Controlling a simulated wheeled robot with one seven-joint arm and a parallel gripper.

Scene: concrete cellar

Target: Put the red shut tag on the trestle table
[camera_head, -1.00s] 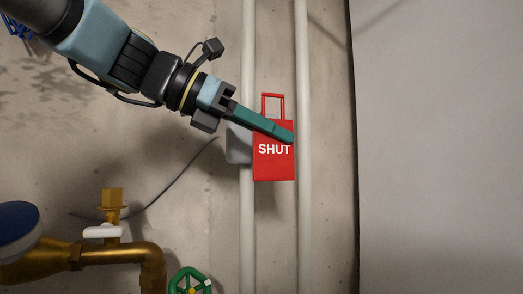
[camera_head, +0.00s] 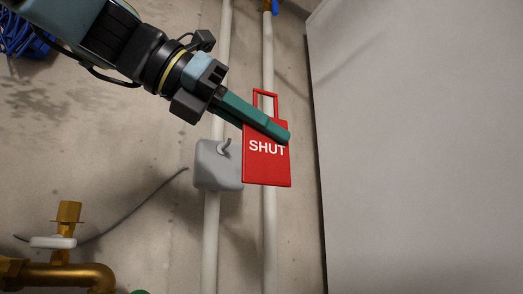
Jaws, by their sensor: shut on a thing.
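The red tag (camera_head: 266,165) with the white word SHUT and a red loop handle on top is in the middle of the head view. My gripper (camera_head: 280,136) reaches in from the upper left, and its green fingers are shut on the upper part of the tag. The tag hangs upright in front of the wall pipes, to the right of a grey box (camera_head: 213,168) with a small hook. The trestle table is not in view.
Two pale vertical pipes (camera_head: 211,240) run up the concrete wall. A brass pipe with a valve (camera_head: 66,225) stands at the lower left, with a grey cable beside it. A blue coil (camera_head: 22,35) hangs at the upper left. A large plain grey panel (camera_head: 420,150) fills the right side.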

